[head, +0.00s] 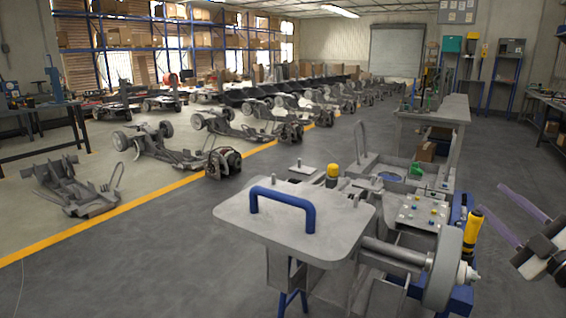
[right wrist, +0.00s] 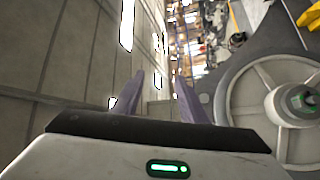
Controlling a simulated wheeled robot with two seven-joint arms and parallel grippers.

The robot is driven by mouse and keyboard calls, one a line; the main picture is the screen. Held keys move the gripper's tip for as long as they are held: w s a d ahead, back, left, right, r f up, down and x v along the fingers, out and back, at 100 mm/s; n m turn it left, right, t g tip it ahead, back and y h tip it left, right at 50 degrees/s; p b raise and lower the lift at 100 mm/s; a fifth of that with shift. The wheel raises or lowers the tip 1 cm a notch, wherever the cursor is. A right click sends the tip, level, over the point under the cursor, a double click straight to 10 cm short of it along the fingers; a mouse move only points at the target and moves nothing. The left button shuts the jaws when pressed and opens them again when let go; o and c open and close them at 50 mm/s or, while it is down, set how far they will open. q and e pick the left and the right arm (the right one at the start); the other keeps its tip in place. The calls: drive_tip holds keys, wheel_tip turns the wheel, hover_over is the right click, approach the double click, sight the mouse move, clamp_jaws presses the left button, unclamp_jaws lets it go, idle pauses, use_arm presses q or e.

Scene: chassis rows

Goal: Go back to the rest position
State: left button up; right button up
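My right gripper (head: 488,198) is at the right edge of the head view, with its two purple fingers spread apart and pointing up and left. Nothing is between them. In the right wrist view the same open fingers (right wrist: 158,82) stand apart and empty against the tilted hall and a tiled surface. The gripper is to the right of the chassis (head: 447,268) in front of me and looks clear of it. My left gripper is not in the head view.
A grey plate with a blue handle (head: 283,200) is on the near chassis. A yellow-and-black tool (head: 472,232) stands near my right gripper. A workbench (head: 433,110) is behind. Rows of chassis (head: 158,150) stand left beyond a yellow floor line. Grey floor (head: 130,260) is clear at left.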

drive_tip(key=s+d+f+m+g+h, duration=0.1)
drive_tip(key=d+f+m+g+h, duration=0.1)
drive_tip(key=d+f+m+h, duration=0.4)
drive_tip(key=d+f+m+g+h, duration=0.3)
drive_tip(key=d+m+h, duration=0.1)
drive_tip(key=d, duration=0.3)
drive_tip(key=s+a+f+g+y, duration=0.1)
drive_tip(key=s+a+f, duration=0.1)
drive_tip(key=a+f, duration=0.4)
drive_tip(key=s+a+f+g+y, duration=0.15)
drive_tip(key=a+f, duration=0.25)
drive_tip(key=f, duration=0.5)
drive_tip(key=s+a+f+m+g+y, duration=0.1)
drive_tip(key=s+a+f+y, duration=0.2)
drive_tip(key=s+a+f, duration=0.85)
drive_tip(key=s+a+f+g+y, duration=0.2)
drive_tip(key=s+a+f, duration=0.55)
drive_tip(key=a, duration=0.65)
drive_tip(key=s+a+m+g+y, duration=0.1)
drive_tip(key=s+a+m, duration=0.1)
drive_tip(key=s+a, duration=0.7)
drive_tip(key=shift+s, duration=0.25)
drive_tip(key=shift+a+y, duration=0.1)
drive_tip(key=shift+y, duration=0.15)
